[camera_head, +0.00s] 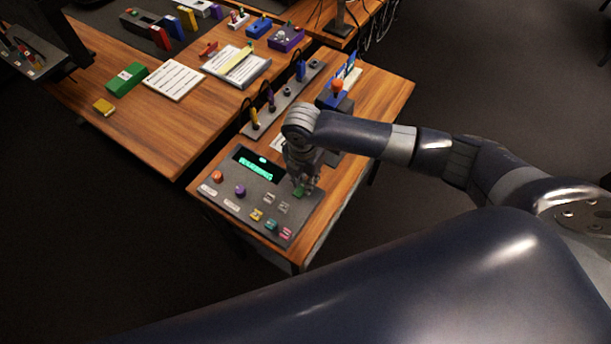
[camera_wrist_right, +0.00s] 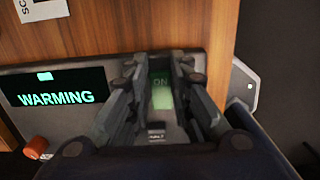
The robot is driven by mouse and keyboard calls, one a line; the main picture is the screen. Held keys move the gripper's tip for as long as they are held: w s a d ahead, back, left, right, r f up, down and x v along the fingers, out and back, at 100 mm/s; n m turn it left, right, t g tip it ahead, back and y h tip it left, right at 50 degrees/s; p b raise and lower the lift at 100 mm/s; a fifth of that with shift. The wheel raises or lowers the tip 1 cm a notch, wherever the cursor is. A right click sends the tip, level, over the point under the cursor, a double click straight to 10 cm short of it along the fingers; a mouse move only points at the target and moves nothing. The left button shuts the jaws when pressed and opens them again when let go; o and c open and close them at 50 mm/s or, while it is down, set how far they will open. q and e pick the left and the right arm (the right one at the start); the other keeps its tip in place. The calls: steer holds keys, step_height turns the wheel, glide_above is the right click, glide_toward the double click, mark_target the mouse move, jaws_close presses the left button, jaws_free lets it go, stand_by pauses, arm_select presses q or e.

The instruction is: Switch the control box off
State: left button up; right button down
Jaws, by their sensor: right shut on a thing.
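The control box (camera_head: 225,188) is a dark grey panel on the near end of the wooden table, with a lit display (camera_head: 256,165) and coloured knobs and buttons. In the right wrist view, the display (camera_wrist_right: 55,95) reads "WARMING" in green letters. A green lit switch (camera_wrist_right: 160,88) marked "ON" shows between my fingers; its green also shows in the head view (camera_head: 299,192). My right gripper (camera_head: 303,187) points down at the panel's right side, its fingers shut on the green switch and hiding part of it. My left gripper is out of view.
Behind the box stand a grey strip with plugs (camera_head: 283,100) and a blue joystick with an orange ball (camera_head: 337,86). An orange knob (camera_head: 218,176) and a purple knob (camera_head: 240,191) rise from the panel's left. The table's right edge is close by.

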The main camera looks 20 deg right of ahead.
steer(key=p, duration=0.1)
steer(key=t+h+p, duration=0.1)
steer(key=p, duration=0.1)
steer(key=shift+s+a+r+h, duration=0.25)
steer(key=shift+r+h, duration=0.05)
steer(key=shift+r, duration=0.1)
steer(key=shift+f+t+h+p, duration=0.1)
steer(key=shift+t+h+p, duration=0.2)
steer(key=c, duration=1.4)
jaws_free()
steer(key=shift+c, duration=0.2)
